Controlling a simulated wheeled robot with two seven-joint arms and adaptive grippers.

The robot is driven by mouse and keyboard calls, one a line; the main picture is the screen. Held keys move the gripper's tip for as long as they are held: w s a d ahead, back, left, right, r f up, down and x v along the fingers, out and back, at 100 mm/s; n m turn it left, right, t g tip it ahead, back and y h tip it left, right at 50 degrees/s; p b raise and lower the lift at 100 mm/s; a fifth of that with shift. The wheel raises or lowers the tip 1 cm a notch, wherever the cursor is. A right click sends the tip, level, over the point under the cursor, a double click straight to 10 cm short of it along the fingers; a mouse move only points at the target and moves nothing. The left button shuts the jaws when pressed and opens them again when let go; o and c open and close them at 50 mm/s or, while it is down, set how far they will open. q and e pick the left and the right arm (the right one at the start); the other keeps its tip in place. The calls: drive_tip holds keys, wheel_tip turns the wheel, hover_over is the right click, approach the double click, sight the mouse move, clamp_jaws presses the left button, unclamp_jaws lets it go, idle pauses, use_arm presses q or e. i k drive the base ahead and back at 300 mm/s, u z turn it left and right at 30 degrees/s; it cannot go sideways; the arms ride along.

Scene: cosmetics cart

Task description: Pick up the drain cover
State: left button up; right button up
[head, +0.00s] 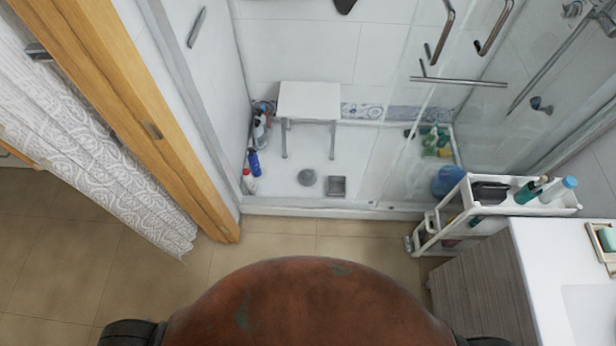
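On the white shower floor lie two small grey items that could be the drain cover. One is a round, dark grey disc-like piece (307,177). The other, just to its right, is a square grey metal piece (337,187) with a lighter rim, which looks like a floor drain. They are too small to tell surely which is the cover. Both lie in front of the white stool, behind the shower sill. Neither of my grippers shows in the head view.
The low shower sill (290,212) crosses in front. A white stool (309,100) stands behind, with bottles (253,162) at left. Glass doors (410,150), a white cart (450,222) and a vanity (480,275) are at right. Tiled floor (285,242) before the sill is clear.

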sight(307, 177)
drive_tip(key=z, duration=0.1)
drive_tip(key=i, duration=1.05)
drive_tip(key=u, duration=0.35)
